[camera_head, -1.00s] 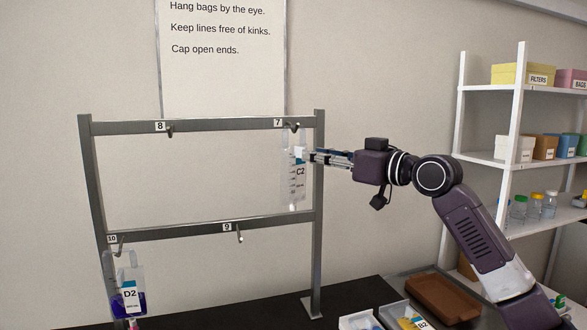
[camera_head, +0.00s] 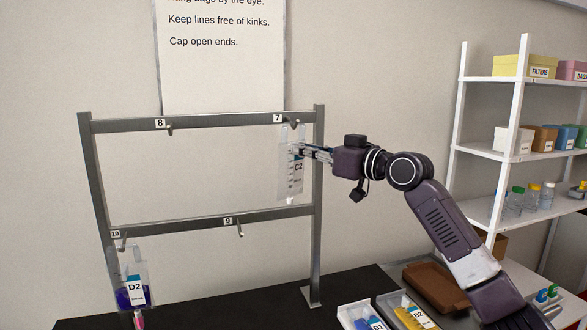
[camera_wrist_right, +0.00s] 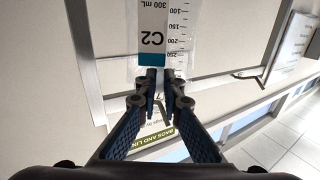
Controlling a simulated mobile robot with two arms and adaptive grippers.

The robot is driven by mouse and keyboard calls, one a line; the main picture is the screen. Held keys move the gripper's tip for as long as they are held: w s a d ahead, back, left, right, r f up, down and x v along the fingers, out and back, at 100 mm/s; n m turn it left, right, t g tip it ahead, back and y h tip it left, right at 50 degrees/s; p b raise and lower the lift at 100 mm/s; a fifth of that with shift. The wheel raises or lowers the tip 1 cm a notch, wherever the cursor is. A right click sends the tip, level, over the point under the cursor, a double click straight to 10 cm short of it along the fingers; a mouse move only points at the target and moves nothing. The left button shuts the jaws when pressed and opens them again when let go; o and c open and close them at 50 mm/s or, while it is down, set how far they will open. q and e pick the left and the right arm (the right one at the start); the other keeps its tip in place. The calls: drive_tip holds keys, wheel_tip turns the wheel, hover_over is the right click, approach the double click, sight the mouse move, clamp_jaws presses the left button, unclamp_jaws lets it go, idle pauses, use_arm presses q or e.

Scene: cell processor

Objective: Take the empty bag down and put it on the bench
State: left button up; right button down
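The clear bag labelled C2 (camera_head: 287,180) looks empty and hangs upright at hook 7 (camera_head: 291,123) on the metal rack. In the right wrist view the bag (camera_wrist_right: 178,45) appears upside down, with its label and scale facing me. My right gripper (camera_head: 306,152) comes from the right to the bag's upper part. Its fingertips (camera_wrist_right: 161,80) are closed together on the bag's top edge. The fingers partly hide the eye, so I cannot tell whether it is clear of the hook. The dark bench (camera_head: 240,312) is below. My left gripper is not in view.
Bag D2 (camera_head: 135,292), with purple liquid, hangs at hook 10 on the lower left. Hooks 8 (camera_head: 170,130) and 9 (camera_head: 240,231) are empty. Trays holding bags B1 (camera_head: 362,323) and B2 (camera_head: 402,312) and a brown tray (camera_head: 434,288) are at right, before white shelves (camera_head: 480,148).

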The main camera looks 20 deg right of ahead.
drive_tip(key=shift+r, duration=0.1)
idle(0.4)
drive_tip(key=shift+s+r+p, duration=0.3)
drive_tip(key=shift+r+p, duration=0.2)
drive_tip(key=shift+r, duration=0.05)
drive_tip(key=shift+s+r+p, duration=0.3)
drive_tip(key=shift+s+r, duration=0.3)
drive_tip(key=shift+s, duration=0.15)
drive_tip(key=shift+s+r+b, duration=0.2)
drive_tip(key=shift+s+b, duration=0.15)
drive_tip(key=shift+s, duration=0.9)
